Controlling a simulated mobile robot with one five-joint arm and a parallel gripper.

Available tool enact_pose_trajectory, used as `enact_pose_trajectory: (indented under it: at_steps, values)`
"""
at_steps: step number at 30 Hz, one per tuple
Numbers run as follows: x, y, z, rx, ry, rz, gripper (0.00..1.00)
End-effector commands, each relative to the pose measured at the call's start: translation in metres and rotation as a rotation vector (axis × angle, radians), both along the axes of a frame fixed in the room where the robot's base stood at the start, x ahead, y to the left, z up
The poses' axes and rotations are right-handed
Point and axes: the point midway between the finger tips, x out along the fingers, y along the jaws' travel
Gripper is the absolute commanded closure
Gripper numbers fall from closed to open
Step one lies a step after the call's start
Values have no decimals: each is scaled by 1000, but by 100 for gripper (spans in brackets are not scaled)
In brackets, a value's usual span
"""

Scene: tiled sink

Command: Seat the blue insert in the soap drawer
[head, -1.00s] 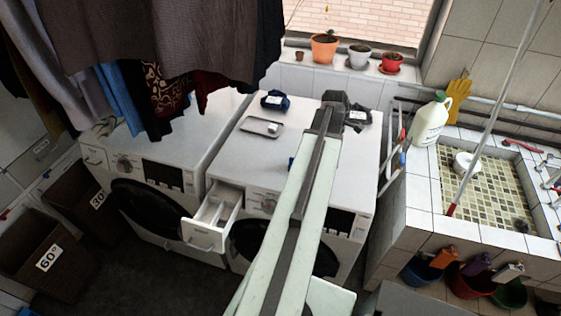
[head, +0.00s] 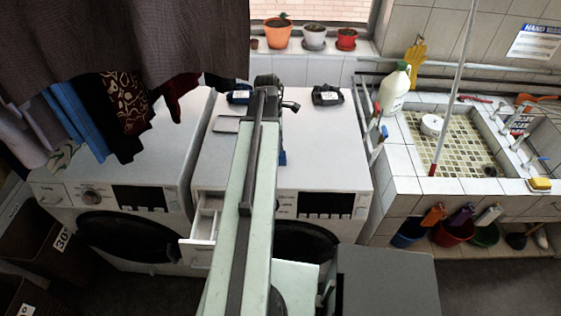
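The soap drawer (head: 203,226) is pulled out of the front of the right-hand washing machine (head: 330,165), low and left of my arm. Its white compartments show from above, partly hidden by my arm. A small blue piece (head: 282,158), perhaps the blue insert, shows at the right edge of my arm, above the machine's top; most of it is hidden. My gripper (head: 268,82) is the dark end of the arm, over the back of the machine's top. Its fingers are too small and dark to tell apart, and I see nothing held in it.
Hanging clothes (head: 130,50) crowd the upper left. The tiled sink (head: 455,145) with a white jug (head: 393,90) stands right. Potted plants line the sill.

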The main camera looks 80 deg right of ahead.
Motion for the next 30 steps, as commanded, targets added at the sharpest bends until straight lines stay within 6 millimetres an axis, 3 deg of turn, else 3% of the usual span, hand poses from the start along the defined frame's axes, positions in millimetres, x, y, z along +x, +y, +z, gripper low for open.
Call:
enact_pose_trajectory:
  at_steps: [1, 7, 15, 23, 26, 27, 30]
  values:
    - [-1, 0, -10, 0, 0, 0, 67]
    - [-2, -1, -16, 0, 0, -1, 67]
    - [-8, -4, -60, 0, 0, -2, 67]
    - [-9, -4, -57, 0, 0, -2, 67]
    - [-9, -4, -57, 0, 0, -2, 95]
    - [-9, -4, -57, 0, 0, -3, 100]
    - [-9, -4, -57, 0, 0, -3, 100]
